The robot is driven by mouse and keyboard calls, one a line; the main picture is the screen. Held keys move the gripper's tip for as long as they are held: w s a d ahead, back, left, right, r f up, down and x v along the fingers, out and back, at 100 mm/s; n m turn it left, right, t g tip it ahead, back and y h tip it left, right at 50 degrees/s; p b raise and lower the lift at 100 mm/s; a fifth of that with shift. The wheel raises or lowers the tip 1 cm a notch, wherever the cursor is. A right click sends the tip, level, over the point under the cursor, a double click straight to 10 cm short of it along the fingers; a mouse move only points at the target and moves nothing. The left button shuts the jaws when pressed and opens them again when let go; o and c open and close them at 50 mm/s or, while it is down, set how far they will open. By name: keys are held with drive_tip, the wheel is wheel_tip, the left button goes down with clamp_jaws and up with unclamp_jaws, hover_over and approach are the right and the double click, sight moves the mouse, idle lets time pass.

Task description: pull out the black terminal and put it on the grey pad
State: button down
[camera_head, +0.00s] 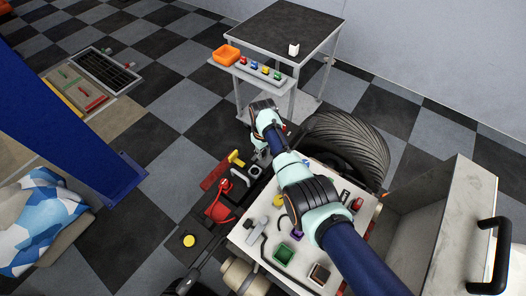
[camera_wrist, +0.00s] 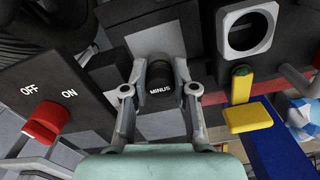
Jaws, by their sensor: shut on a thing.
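The black terminal (camera_wrist: 161,88), marked MINUS, stands between the two fingers of my gripper (camera_wrist: 161,72) in the wrist view. The fingers are shut on its sides. A flat grey patch (camera_wrist: 155,38) lies just beyond the terminal; I cannot tell whether it is the grey pad. In the head view my gripper (camera_head: 261,154) is low over the dark left side of the quad, and the arm hides most of it. The terminal cannot be made out there. I cannot tell whether the terminal is still seated.
In the wrist view, a red OFF/ON switch (camera_wrist: 42,124) is at left; a yellow lever (camera_wrist: 247,117) and a white-ringed round opening (camera_wrist: 248,32) are at right. In the head view, a tyre (camera_head: 352,145) is right of the arm; a cart with an orange bin (camera_head: 227,55) stands behind.

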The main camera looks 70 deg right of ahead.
drive_tip(key=shift+w+f+b, duration=0.2)
drive_tip(key=shift+f+b, duration=0.15)
drive_tip(key=shift+f, duration=0.45)
drive_tip(key=shift+w+d+f, duration=0.15)
drive_tip(key=shift+w+d, duration=0.05)
drive_tip(key=shift+w, duration=0.15)
drive_tip(key=c, duration=0.8)
unclamp_jaws()
drive_tip(key=r, duration=0.6)
drive_tip(key=w+r, duration=0.1)
drive_tip(key=r, duration=0.2)
drive_tip(key=shift+w+d, duration=0.1)
